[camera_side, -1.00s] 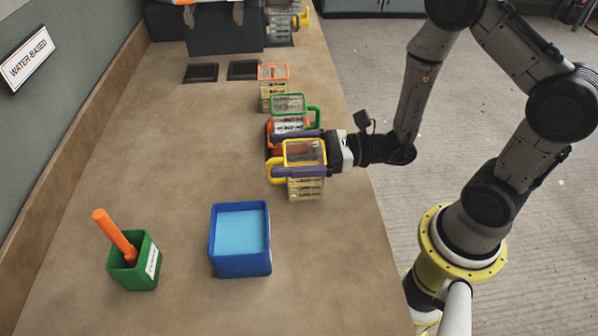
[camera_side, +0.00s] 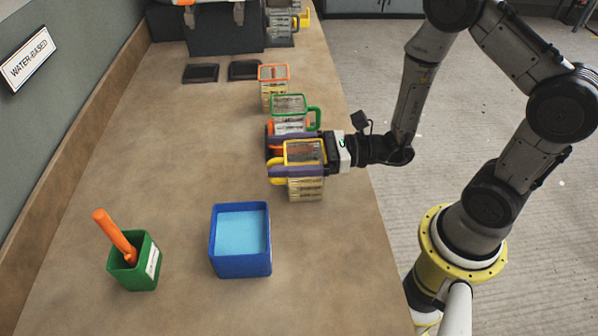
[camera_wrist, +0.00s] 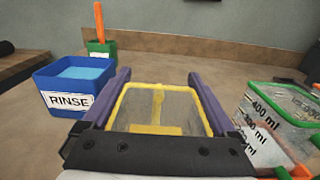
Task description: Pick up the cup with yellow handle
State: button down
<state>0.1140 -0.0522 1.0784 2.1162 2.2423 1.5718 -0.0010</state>
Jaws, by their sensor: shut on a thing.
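The cup with the yellow handle (camera_side: 305,186) is clear with a yellow rim and stands upright near the table's right edge, its handle to the left in the side view. My gripper (camera_side: 284,158) has its purple fingers on either side of this cup and is shut on it. In the wrist view the yellow-rimmed cup (camera_wrist: 158,108) sits between the two fingers (camera_wrist: 155,92). I cannot tell in the side view whether its base is on the table or slightly above it.
Close behind stand a green-handled cup (camera_side: 289,104) and a mostly hidden orange-handled one; an orange-rimmed cup (camera_side: 273,86) is farther back. A blue rinse tub (camera_side: 240,262) and a green holder (camera_side: 146,275) with an orange-handled tool stand in front. The table's left middle is clear.

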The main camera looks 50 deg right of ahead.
jog(key=shift+r, duration=0.15)
jog(key=shift+r, duration=0.2)
notch_tip(320, 180, up, 2)
jog(key=shift+r, duration=0.25)
jog(key=s+d+r, duration=0.5)
jog(key=s+r, duration=0.5)
jog(key=s, duration=0.3)
jog(key=w+d+r+m+t+h, duration=0.25)
jog(key=w+d, duration=0.55)
jog(key=w, duration=0.5)
jog(key=w+a+f+n+g+y, duration=0.2)
jog(key=w+a, duration=0.5)
jog(key=w, duration=0.1)
jog(key=shift+w+a+f, duration=0.2)
jog(key=shift+a+f, duration=0.05)
jog(key=shift+a, duration=0.05)
